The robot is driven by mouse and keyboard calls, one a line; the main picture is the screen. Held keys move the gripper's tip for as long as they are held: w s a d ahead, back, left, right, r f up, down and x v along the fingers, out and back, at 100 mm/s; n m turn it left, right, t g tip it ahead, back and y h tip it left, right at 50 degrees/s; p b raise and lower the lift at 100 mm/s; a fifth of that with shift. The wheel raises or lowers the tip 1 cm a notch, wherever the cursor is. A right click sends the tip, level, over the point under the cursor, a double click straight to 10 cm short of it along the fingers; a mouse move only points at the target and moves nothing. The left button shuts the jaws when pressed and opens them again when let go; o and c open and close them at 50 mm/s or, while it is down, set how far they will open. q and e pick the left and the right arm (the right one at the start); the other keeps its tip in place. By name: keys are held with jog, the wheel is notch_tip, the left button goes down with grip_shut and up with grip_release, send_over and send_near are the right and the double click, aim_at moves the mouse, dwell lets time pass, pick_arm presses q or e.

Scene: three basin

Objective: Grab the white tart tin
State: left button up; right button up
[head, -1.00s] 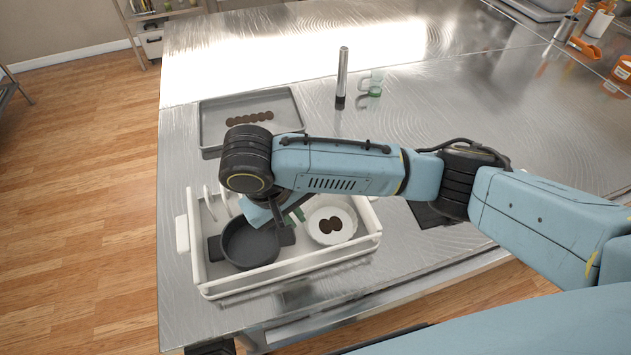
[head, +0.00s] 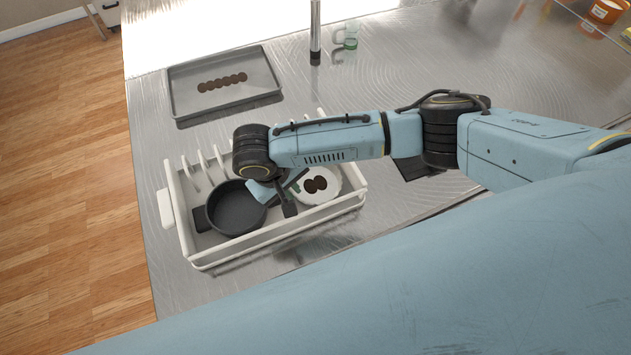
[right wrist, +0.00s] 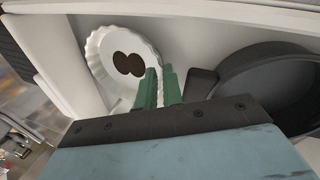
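The white tart tin (head: 326,196) is a shallow fluted dish at the right end of the white rack (head: 231,252). It also shows in the right wrist view (right wrist: 97,66). Two dark round pieces (head: 314,184) lie in it. My right gripper (head: 296,188) reaches down beside the tin's left edge. In the right wrist view its green fingers (right wrist: 159,72) are close together at the tin's rim, with a narrow gap between them. I cannot tell whether the rim is between them. My left gripper is not in view.
A dark grey pan (head: 236,208) sits in the rack just left of my right gripper, and its handle comes close to the fingers. A grey baking tray (head: 180,92) with several dark discs lies behind the rack. A metal cylinder (head: 315,35) stands further back.

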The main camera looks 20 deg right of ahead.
jog(key=shift+x, duration=1)
grip_shut()
